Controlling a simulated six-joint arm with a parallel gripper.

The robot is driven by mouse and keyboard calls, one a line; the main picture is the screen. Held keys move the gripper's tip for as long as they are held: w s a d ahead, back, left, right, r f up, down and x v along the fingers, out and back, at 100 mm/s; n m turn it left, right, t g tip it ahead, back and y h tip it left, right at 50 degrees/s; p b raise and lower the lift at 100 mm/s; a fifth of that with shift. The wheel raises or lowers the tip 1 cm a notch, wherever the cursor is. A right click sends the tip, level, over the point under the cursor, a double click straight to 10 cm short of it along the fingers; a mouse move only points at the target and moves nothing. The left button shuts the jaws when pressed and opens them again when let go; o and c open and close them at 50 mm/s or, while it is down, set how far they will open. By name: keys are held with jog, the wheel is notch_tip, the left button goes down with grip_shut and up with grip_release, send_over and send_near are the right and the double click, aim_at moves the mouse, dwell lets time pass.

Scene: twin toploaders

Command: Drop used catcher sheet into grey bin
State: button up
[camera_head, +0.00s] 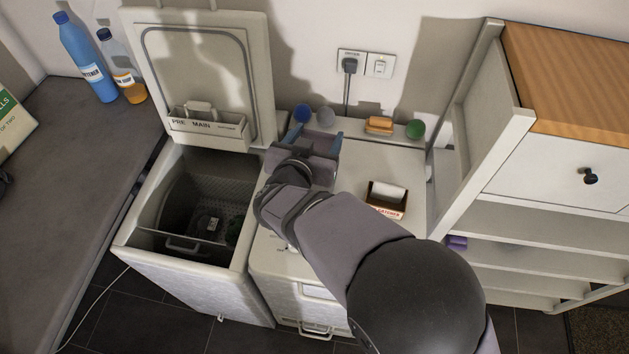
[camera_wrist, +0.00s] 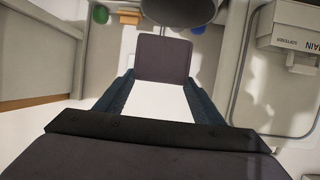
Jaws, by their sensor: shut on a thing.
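My gripper (camera_head: 312,140) is over the back of the closed toploader's lid, its blue fingers pointing toward the wall. It is shut on a dark grey-mauve square piece, which I take as the used catcher sheet (camera_wrist: 163,59); in the head view this sheet (camera_head: 317,143) shows between the fingers. A bright white area shows between the fingers behind it in the wrist view. A grey rounded thing (camera_wrist: 180,9) is cut off by the wrist view's top edge, just beyond the sheet. I cannot tell whether it is the grey bin.
A catcher box (camera_head: 386,203) with a white roll sits on the lid (camera_head: 365,160). The open toploader (camera_head: 205,200) is at left, the shelf unit (camera_head: 520,190) at right.

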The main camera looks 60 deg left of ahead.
jog(key=shift+f+b, duration=0.8)
jog(key=shift+f, duration=0.3)
jog(key=o, duration=1.1)
jog(key=shift+s+d, duration=0.1)
jog(key=shift+b+v, duration=1)
jog(key=shift+v, duration=2.6)
